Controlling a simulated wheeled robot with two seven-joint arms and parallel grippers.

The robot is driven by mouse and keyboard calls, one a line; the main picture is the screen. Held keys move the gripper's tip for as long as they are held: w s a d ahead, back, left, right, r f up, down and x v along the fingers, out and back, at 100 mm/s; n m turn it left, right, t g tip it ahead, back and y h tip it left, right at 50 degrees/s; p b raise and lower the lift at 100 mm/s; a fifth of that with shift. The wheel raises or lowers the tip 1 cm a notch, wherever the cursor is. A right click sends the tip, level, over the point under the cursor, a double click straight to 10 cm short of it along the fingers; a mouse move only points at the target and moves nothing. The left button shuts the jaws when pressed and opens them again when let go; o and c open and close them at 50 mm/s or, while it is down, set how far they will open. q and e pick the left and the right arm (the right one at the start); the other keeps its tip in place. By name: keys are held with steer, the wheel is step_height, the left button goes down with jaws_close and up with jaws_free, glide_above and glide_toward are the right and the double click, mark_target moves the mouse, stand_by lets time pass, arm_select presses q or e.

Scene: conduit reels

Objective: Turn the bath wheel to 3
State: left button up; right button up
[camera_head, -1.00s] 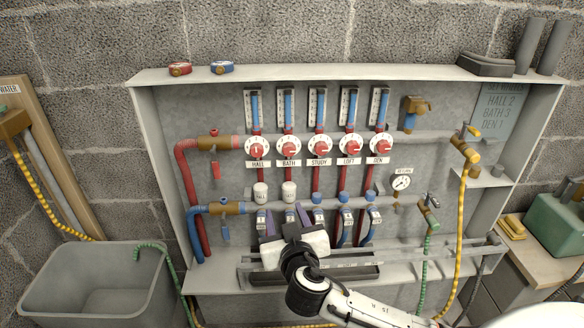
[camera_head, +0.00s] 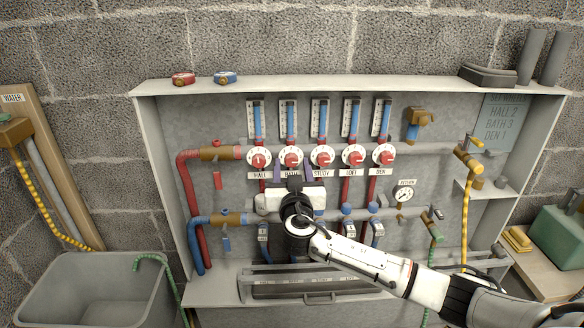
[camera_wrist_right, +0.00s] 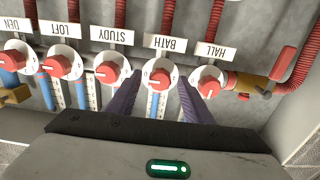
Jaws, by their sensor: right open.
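The bath wheel (camera_head: 291,158) is a red knob on a white numbered dial, second from the left in a row on the panel. In the right wrist view the bath wheel (camera_wrist_right: 160,77) appears upside down under its BATH label (camera_wrist_right: 165,43). My right gripper (camera_head: 293,178) is open just below and in front of the wheel in the head view. In the wrist view its purple fingers (camera_wrist_right: 158,86) stand on either side of the bath dial, with nothing held. I cannot read the wheel's setting. My left gripper is not in view.
The hall wheel (camera_head: 259,158) and study wheel (camera_head: 322,157) sit close on either side. A board (camera_head: 503,122) reads HALL 2, BATH 3, DEN 1. A rail (camera_head: 350,282) runs along the cabinet's lower front.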

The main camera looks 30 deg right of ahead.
steer(key=shift+c, duration=0.4)
steer(key=c, duration=1)
steer(key=shift+f, duration=0.1)
